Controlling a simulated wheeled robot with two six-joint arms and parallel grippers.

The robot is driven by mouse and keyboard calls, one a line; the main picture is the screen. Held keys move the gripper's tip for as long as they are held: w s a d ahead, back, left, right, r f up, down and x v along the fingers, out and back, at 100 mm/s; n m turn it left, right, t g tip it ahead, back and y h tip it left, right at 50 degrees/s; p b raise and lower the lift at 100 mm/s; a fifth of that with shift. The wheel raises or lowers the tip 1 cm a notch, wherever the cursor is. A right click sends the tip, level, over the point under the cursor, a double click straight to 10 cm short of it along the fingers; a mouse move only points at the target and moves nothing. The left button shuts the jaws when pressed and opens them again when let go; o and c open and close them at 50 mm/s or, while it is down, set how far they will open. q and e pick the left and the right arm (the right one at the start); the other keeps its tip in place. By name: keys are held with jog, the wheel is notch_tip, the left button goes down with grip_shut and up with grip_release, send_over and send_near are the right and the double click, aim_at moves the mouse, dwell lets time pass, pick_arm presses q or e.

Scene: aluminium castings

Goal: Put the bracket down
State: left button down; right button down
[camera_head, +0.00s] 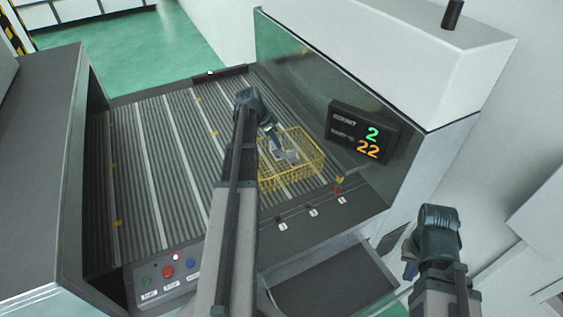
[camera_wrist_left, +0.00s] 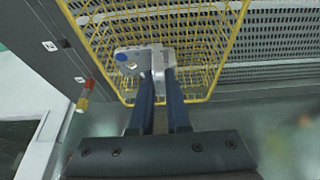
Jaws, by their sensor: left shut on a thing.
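The bracket (camera_wrist_left: 137,60) is a light grey metal part with a flat plate, a hole and a blue spot. My left gripper (camera_wrist_left: 158,84) is shut on it, with the blue fingers on its upright part. In the head view the bracket (camera_head: 287,156) shows inside the outline of a yellow wire basket (camera_head: 321,160). In the left wrist view the basket (camera_wrist_left: 226,50) surrounds the bracket; I cannot tell whether the bracket touches its bottom. The left gripper (camera_head: 275,141) is partly hidden by its own arm in the head view. My right arm is at the lower right; its fingertips are not clear.
The basket stands on a grey ribbed conveyor bed (camera_head: 165,170). A dark display (camera_head: 362,130) reading 2 and 22 is on the wall right of it. A button panel (camera_head: 166,277) is at the front. The bed left of my left arm is clear.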

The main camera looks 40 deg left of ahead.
aim_at(273, 149)
pick_arm(q)
jog(key=shift+s+f, duration=0.1)
jog(key=shift+f, duration=0.05)
jog(key=shift+d+f+b, duration=0.1)
jog(key=shift+f+b, duration=0.3)
jog(key=shift+b, duration=0.2)
notch_tip(273, 149, down, 5)
jog(key=b, duration=0.5)
jog(key=shift+f, duration=0.15)
notch_tip(273, 149, down, 4)
jog(key=b, duration=0.3)
jog(key=shift+r+b, duration=0.2)
jog(key=shift+b, duration=0.2)
jog(key=shift+f, duration=0.1)
jog(key=c, duration=0.9)
grip_release()
